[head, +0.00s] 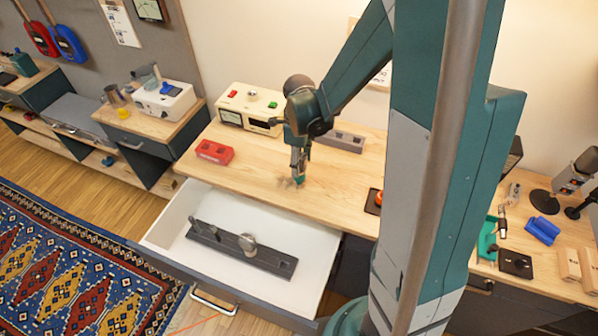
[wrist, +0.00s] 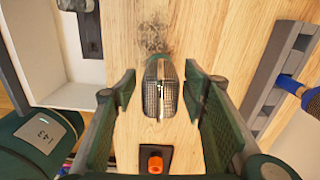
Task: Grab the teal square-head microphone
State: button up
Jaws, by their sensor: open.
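The microphone (wrist: 161,88) has a boxy mesh head with a dark green-teal rim and shows in the middle of the wrist view. It is over the wooden bench top, between my fingers. My gripper (wrist: 161,98) is open, one finger on each side of it, with visible gaps on both sides. In the head view my gripper (head: 299,166) points down over the bench top; the microphone is hard to tell from the fingers there.
A white drawer (head: 165,236) stands open in front, holding a dark rack (head: 222,245). A red block (head: 214,152), a cream meter box (head: 250,106) and a grey slotted block (head: 341,140) stand on the bench. An orange knob (wrist: 155,164) on a black plate is close by.

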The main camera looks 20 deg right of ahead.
jog(key=shift+c, duration=0.5)
grip_shut()
jog(key=shift+r, duration=0.15)
jog(key=shift+r, duration=4.9)
